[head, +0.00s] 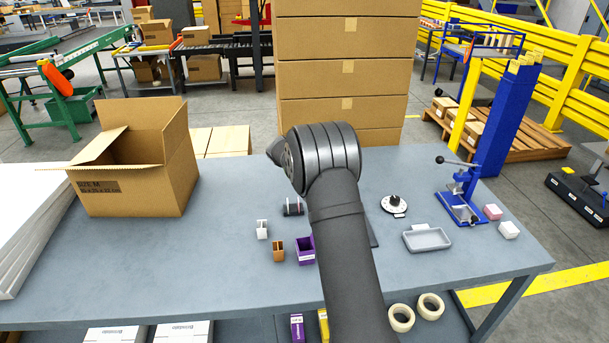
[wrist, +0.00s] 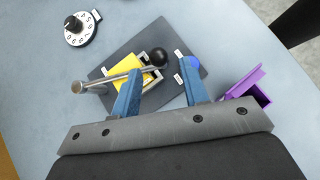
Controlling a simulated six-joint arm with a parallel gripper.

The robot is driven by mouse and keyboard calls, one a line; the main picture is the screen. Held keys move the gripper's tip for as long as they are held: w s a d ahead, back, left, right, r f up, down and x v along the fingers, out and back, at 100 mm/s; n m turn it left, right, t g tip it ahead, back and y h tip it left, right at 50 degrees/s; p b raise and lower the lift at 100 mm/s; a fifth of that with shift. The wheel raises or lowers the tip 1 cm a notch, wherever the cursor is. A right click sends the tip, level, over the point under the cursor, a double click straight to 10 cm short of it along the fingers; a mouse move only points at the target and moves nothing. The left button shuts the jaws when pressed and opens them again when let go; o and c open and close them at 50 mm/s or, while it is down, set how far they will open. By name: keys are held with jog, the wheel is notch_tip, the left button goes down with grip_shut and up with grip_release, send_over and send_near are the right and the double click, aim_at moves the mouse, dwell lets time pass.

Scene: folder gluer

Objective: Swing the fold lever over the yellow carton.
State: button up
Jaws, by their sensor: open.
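The yellow carton (wrist: 127,72) lies on a dark mat (wrist: 152,34) in the wrist view, partly hidden by my left finger. The fold lever (wrist: 112,77) is a thin metal bar with a black ball knob (wrist: 158,56). It runs from a grey post (wrist: 77,88) at the left and crosses the carton in this view; its height above the carton cannot be told. My gripper (wrist: 159,67) is open, its blue fingers on either side of the knob in the picture; I cannot see contact. In the head view my arm hides the carton and lever.
A numbered dial (wrist: 78,28) lies upper left. In the head view, a grey tray (head: 427,239) and a blue press (head: 463,208) stand right, an open cardboard box (head: 133,190) left.

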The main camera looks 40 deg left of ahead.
jog(key=v, duration=1.2)
jog(key=shift+a+r, duration=0.15)
jog(key=shift+a, duration=0.05)
jog(key=shift+s, duration=0.1)
jog(key=x, duration=1.1)
jog(key=shift+d, duration=0.1)
